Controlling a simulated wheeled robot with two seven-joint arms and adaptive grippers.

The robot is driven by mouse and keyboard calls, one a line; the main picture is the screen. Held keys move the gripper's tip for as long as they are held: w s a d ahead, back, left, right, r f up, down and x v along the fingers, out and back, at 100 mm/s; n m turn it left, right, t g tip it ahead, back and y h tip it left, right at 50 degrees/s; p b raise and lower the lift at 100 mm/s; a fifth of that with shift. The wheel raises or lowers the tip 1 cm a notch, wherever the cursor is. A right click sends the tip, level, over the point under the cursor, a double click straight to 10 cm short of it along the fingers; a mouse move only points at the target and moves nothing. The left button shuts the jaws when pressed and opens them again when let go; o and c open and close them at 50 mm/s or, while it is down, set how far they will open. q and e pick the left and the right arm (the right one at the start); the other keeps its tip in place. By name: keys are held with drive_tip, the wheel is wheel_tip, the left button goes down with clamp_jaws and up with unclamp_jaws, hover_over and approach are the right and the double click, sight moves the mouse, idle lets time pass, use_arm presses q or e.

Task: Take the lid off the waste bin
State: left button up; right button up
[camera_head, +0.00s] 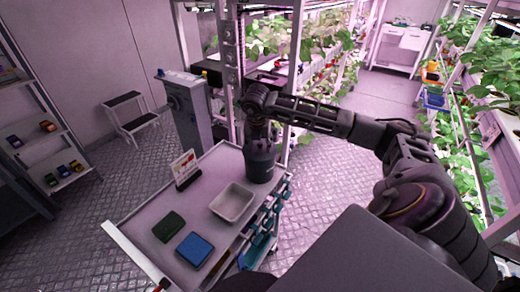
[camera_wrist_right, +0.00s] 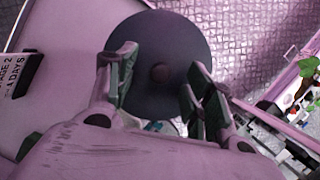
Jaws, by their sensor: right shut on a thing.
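The waste bin (camera_head: 260,168) is a dark grey round tub on the back right corner of the trolley top. Its lid (camera_wrist_right: 155,35) shows in the right wrist view as a dark round disc with a small knob (camera_wrist_right: 160,72) in the middle. My right gripper (camera_head: 262,138) points down directly over the bin. In the wrist view its two fingers (camera_wrist_right: 163,78) stand on either side of the knob, and it is shut on the lid. The exact contact is hard to see. I cannot tell whether the lid rests on the bin or is raised. My left gripper is out of view.
The trolley (camera_head: 140,215) also bears a white tray (camera_head: 232,203), a blue box (camera_head: 195,249), a dark green pad (camera_head: 168,227) and a small sign (camera_head: 185,170). A grey cabinet (camera_head: 185,112) and a plant rack post (camera_head: 231,60) stand close behind the bin.

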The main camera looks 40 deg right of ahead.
sight(259, 144)
drive_tip(key=shift+s+a+f, duration=0.1)
drive_tip(key=shift+s+f, duration=0.05)
drive_tip(key=shift+f, duration=0.3)
drive_tip(key=shift+r, duration=0.4)
drive_tip(key=c, duration=0.4)
drive_tip(key=r, duration=0.9)
drive_tip(key=shift+w+r+b, duration=0.15)
drive_tip(key=shift+w+b, duration=0.1)
drive_tip(key=shift+b, duration=0.15)
clamp_jaws()
